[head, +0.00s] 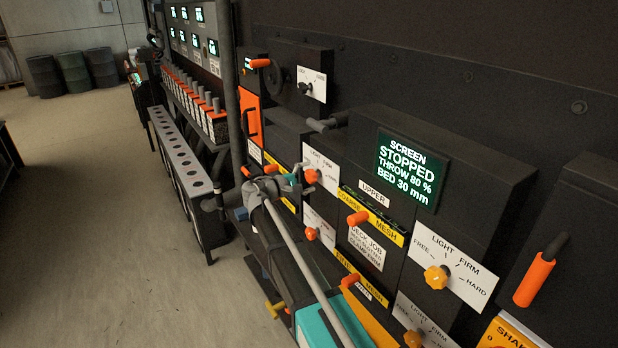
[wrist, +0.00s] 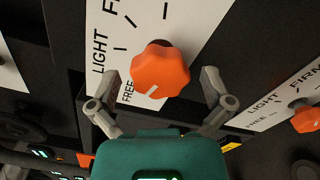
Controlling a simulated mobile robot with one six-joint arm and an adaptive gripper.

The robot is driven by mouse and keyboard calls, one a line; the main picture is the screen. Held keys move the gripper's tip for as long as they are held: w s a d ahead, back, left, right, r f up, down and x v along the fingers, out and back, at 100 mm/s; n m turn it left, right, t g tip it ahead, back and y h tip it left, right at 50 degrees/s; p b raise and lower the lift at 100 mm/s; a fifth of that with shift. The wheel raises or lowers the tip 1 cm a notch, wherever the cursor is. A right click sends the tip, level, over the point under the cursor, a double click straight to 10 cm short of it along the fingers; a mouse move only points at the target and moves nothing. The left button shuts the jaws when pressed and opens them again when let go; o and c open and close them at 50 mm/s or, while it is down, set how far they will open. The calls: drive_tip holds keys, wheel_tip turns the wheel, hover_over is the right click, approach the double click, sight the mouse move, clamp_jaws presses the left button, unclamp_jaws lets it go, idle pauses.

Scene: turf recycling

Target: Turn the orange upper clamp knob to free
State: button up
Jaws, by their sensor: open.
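An orange-red lobed knob (wrist: 160,70) sits on a white dial plate (wrist: 128,45) in the wrist view. LIGHT and FREE are readable on the plate; another word is cut off. My gripper (wrist: 162,88) is open, its fingers on either side of the knob with gaps showing. A pale mark shows at the knob's lower edge, towards FREE; I cannot tell for certain that it is the pointer. In the head view my gripper (head: 298,177) is beside the upper left knob (head: 311,176), partly covering its plate. A yellow-orange knob (head: 436,277) is on the right-hand FREE–HARD dial.
A second orange-red knob (head: 311,233) is below, and another yellow-orange knob (head: 411,339) is at the bottom. Orange handles (head: 358,217) stick out from the mesh decks. The screen (head: 408,168) reads STOPPED. The floor (head: 110,200) at left is clear.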

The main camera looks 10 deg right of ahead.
drive_tip(key=v, duration=1.2)
drive_tip(key=shift+d+f, duration=0.1)
drive_tip(key=s+d+f+m+g+y, duration=0.5)
drive_tip(key=s+d+f+y, duration=0.3)
drive_tip(key=s+d+f, duration=0.5)
drive_tip(key=s+f+m+g+y, duration=0.1)
drive_tip(key=s+f+m+y, duration=0.3)
drive_tip(key=s+y, duration=0.4)
drive_tip(key=shift+s+a+f+g+y, duration=0.4)
drive_tip(key=shift+s+f, duration=0.35)
drive_tip(key=shift+s, duration=2.1)
